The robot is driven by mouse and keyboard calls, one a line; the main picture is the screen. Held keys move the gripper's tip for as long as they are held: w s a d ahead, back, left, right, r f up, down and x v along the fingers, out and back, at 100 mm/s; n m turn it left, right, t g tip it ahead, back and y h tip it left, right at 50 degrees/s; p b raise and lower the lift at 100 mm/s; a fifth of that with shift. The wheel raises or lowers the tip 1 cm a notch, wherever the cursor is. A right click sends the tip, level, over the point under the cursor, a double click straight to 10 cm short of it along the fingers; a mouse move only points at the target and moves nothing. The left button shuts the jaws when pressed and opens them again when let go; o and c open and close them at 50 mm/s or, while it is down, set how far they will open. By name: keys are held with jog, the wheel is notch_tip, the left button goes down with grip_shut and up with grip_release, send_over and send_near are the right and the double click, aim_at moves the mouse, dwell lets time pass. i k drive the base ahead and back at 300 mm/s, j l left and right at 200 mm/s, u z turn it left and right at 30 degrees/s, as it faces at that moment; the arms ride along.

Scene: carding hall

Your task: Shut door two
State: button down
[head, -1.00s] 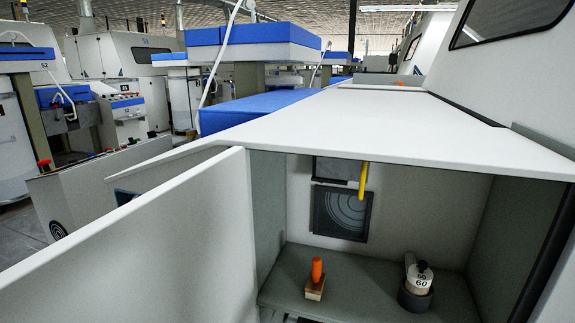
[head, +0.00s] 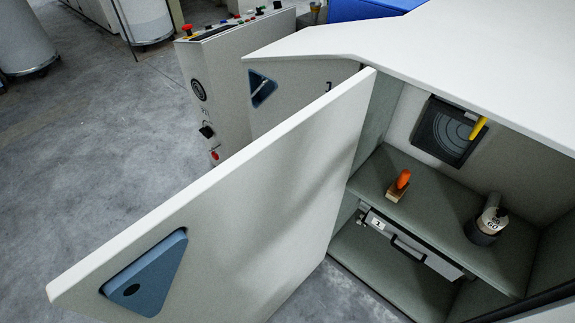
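A white cabinet door (head: 250,185) stands wide open, swung out toward me on the left of the cabinet opening. A blue triangular plate (head: 147,275) with a dark round hole is set near its free end. I see no number on this door, so I cannot tell from it whether it is door two. Another front panel (head: 300,100) beyond it has a similar blue triangle and a dark mark, partly hidden by the open door; it looks closed. My gripper is not in view.
A drawer-like box (head: 410,245) lies below. A control cabinet (head: 235,75) with buttons stands behind. Grey floor (head: 100,150) at left is clear.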

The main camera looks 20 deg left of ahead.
aim_at(232, 246)
jog(key=j, duration=0.55)
jog(key=k+j, duration=0.15)
jog(key=j, duration=0.95)
jog(key=k+j+z, duration=0.1)
jog(key=j, duration=0.45)
jog(key=k+j, duration=0.1)
jog(key=j, duration=0.15)
jog(key=k+j+u, duration=0.1)
jog(key=i+j+u, duration=0.1)
jog(key=j+u, duration=0.15)
jog(key=j, duration=0.2)
jog(key=i+j+u, duration=0.2)
jog(key=j, duration=0.25)
jog(key=k, duration=0.05)
